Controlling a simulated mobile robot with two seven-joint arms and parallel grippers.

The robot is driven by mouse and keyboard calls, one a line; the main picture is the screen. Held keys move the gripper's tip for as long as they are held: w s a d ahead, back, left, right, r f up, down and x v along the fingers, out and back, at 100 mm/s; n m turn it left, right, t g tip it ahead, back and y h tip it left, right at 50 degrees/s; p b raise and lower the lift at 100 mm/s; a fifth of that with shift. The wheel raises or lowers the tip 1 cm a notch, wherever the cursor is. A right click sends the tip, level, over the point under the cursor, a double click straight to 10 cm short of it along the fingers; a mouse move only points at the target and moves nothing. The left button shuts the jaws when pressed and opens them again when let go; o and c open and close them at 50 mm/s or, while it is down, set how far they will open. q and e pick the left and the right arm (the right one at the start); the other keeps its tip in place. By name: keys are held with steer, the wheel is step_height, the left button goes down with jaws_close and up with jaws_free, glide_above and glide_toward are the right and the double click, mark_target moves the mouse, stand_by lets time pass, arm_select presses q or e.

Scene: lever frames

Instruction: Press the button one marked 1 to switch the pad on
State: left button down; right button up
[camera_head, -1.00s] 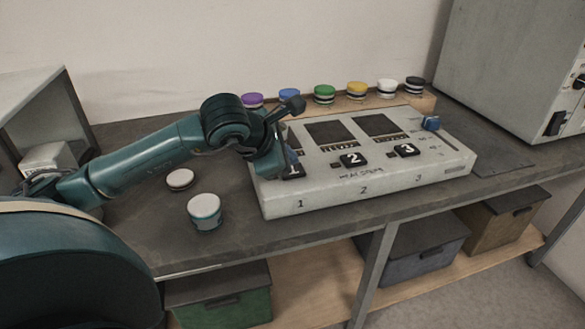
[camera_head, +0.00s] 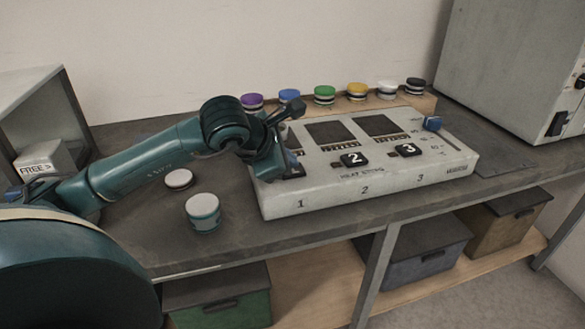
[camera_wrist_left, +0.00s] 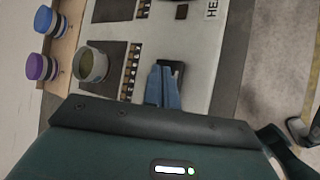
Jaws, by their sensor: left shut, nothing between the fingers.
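The pale grey pad (camera_head: 330,196) lies on the workbench, with 1, 2 and 3 on its front face. Its black buttons 2 (camera_head: 354,160) and 3 (camera_head: 407,150) show clearly. My left gripper (camera_head: 291,164) is over the pad's left part, where button 1 is mostly hidden behind it. In the left wrist view the blue fingers (camera_wrist_left: 163,70) are shut and empty. Their tips are at or just over a black button (camera_wrist_left: 179,70), covering part of it. I cannot tell whether they touch it or whether it is pressed. My right gripper is not in view.
A row of coloured round pieces (camera_head: 324,94) stands on a wooden strip behind the pad. A white-topped tub (camera_head: 203,212) and a white disc (camera_head: 179,179) are on the bench left of it. A grey cabinet (camera_head: 500,65) stands at right.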

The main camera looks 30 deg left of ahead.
arm_select(q)
steer(key=shift+f, duration=0.15)
stand_by(0.3)
steer(key=shift+r, duration=0.75)
step_height(320, 180, up, 6)
steer(key=p, duration=0.3)
steer(key=shift+p, duration=0.35)
